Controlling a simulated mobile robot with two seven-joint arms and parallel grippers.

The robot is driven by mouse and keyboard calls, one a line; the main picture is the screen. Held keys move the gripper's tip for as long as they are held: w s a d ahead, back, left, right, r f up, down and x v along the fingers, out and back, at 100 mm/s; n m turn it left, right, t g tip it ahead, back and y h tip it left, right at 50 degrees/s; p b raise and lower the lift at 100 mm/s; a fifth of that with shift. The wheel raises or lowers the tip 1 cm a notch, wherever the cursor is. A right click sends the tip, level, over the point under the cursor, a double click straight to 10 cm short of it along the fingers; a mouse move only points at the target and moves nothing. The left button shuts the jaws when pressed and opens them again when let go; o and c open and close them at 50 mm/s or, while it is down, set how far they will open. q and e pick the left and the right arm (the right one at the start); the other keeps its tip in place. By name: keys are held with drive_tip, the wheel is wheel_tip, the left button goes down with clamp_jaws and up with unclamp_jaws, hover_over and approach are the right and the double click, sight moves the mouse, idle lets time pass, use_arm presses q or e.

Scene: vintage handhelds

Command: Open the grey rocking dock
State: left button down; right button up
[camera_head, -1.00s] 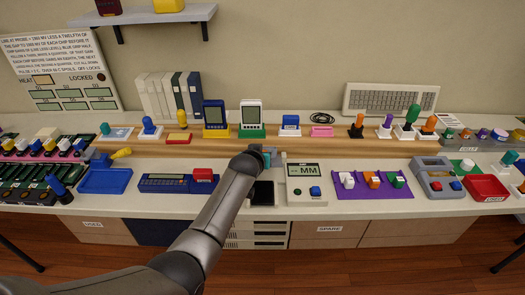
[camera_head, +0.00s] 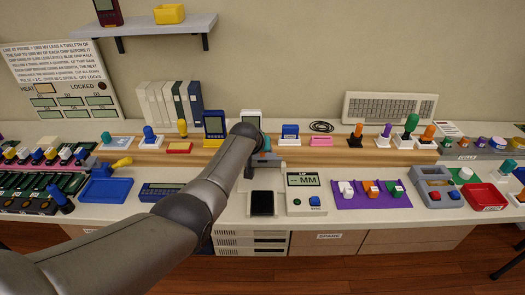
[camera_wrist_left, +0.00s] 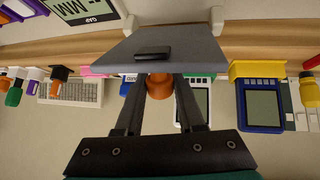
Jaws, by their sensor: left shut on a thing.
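The grey rocking dock (camera_head: 270,160) stands at the middle of the bench, partly hidden behind my left arm. In the left wrist view its flat grey plate (camera_wrist_left: 185,48) with a small black handle (camera_wrist_left: 153,53) fills the top middle, between two pale posts. In the head view the left gripper (camera_head: 264,150) is at the dock's upper part, mostly covered by my wrist. An orange piece (camera_wrist_left: 160,86) shows between the fingers. My right gripper is out of view.
A black pad (camera_head: 262,204) lies in front of the dock. A meter (camera_head: 306,181) reading MM stands close on its right. Blue and white handhelds (camera_head: 215,125) stand behind on the wooden strip. A purple tray (camera_head: 350,199) is further right.

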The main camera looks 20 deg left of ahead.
use_arm(q)
drive_tip(key=shift+w+a+r, duration=0.1)
drive_tip(key=shift+w+r, duration=0.1)
drive_tip(key=shift+r, duration=0.1)
drive_tip(key=c, duration=0.9)
unclamp_jaws()
drive_tip(key=o, duration=0.4)
drive_tip(key=shift+s+f, duration=0.1)
drive_tip(key=shift+f, duration=0.1)
drive_tip(key=shift+p+v, duration=3.65)
drive_tip(key=shift+v, duration=3.95)
drive_tip(key=shift+f, duration=0.1)
